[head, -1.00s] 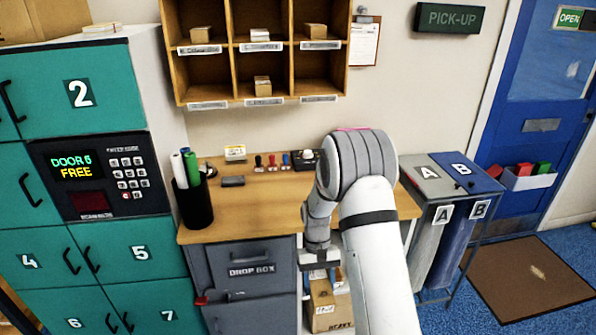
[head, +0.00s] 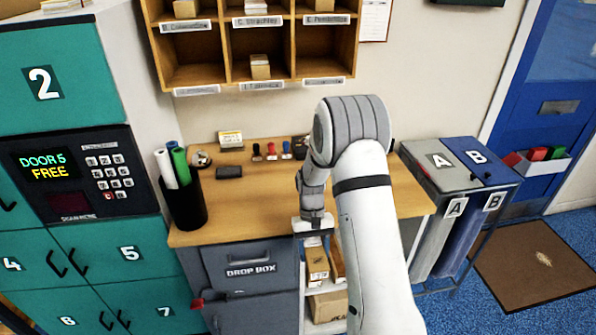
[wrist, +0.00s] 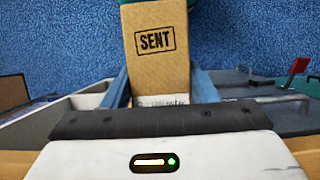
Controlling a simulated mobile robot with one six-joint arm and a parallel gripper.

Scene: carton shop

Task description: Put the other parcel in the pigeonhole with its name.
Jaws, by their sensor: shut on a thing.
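My gripper (head: 315,235) is shut on a brown parcel (wrist: 157,45) stamped SENT. One finger lies on each side of it in the wrist view, with a partly hidden name label near the gripper. In the head view the parcel (head: 317,265) hangs below the gripper, in front of the counter's edge. The wooden pigeonhole rack (head: 225,70) is on the wall, up and left of my gripper. Small parcels show in the top row and one (head: 260,66) in the lower middle hole. The lower left and lower right holes look empty. Name labels are too blurred to read surely.
Bins A and B (head: 460,165) stand right. Green lockers (head: 110,250) stand left.

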